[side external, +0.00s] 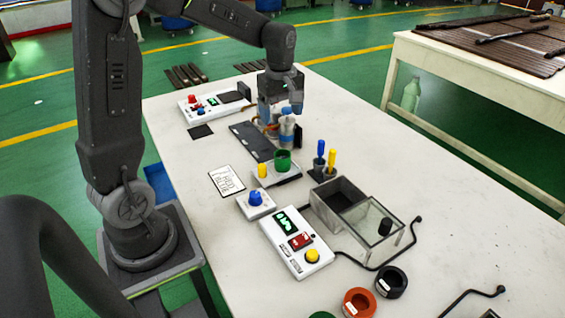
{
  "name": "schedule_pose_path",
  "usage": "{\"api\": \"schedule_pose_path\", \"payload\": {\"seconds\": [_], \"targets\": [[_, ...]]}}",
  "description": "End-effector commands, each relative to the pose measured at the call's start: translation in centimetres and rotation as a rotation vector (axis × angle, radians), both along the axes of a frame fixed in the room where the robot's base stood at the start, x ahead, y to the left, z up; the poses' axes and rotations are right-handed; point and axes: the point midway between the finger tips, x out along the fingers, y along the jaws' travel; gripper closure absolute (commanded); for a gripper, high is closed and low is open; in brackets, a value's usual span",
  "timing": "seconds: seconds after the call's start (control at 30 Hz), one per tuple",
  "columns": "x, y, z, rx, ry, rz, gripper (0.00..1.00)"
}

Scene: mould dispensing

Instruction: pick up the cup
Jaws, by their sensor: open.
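A small green cup (282,161) stands upright on a white device beside a yellow button, near the middle of the table. My gripper (280,132) hangs pointing down just behind the cup, open. A small blue and whitish bottle-like thing (287,128) shows at the gripper; I cannot tell whether it stands on the table or belongs to the tool. The gripper and the cup look apart. The far finger is partly hidden.
Around the cup are a black plate (250,140), a white card (227,182), a blue-knob box (256,203), yellow and blue handled tools (331,160), and a clear-lidded box (372,223). A white panel (296,243) lies in front.

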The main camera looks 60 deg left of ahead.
Motion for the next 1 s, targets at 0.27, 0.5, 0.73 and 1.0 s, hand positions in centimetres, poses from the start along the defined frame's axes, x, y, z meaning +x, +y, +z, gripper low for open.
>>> {"api": "schedule_pose_path", "payload": {"seconds": [0.27,0.5,0.73,1.0], "targets": [[0.4,0.7,-3.2,-0.009,0.021,0.060,0.22],[0.4,0.7,-7.7,-0.009,0.020,0.057,0.22],[0.4,0.6,-9.5,-0.007,0.018,0.056,0.22],[0.7,0.5,-13.0,-0.008,0.019,0.056,0.22]]}}
